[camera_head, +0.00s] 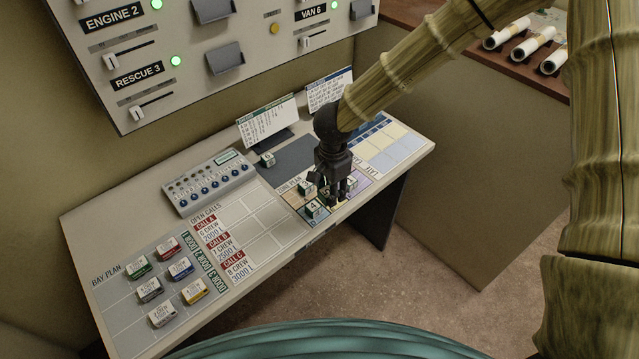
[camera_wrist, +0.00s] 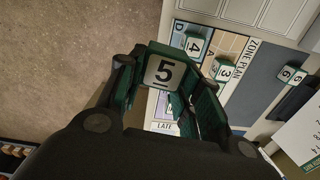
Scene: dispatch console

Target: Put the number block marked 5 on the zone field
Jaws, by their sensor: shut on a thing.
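The number block marked 5 (camera_wrist: 163,71) is a small green block with a pale face, between the fingers of my gripper (camera_wrist: 165,88) in the wrist view. My gripper is shut on it. In the head view my gripper (camera_head: 336,192) points down over the right part of the zone plan and largely hides what it holds. The zone plan (camera_head: 292,199) is a board of coloured fields on the desk; it also shows in the wrist view (camera_wrist: 214,98). I cannot tell whether block 5 touches it.
Block 4 (camera_head: 313,208) and block 3 (camera_head: 306,188) stand on the zone plan close to my gripper. Block 6 (camera_head: 267,159) stands on the dark grey area (camera_head: 290,160) behind. Card stands (camera_head: 268,122) are at the back. The desk's front edge is near my gripper.

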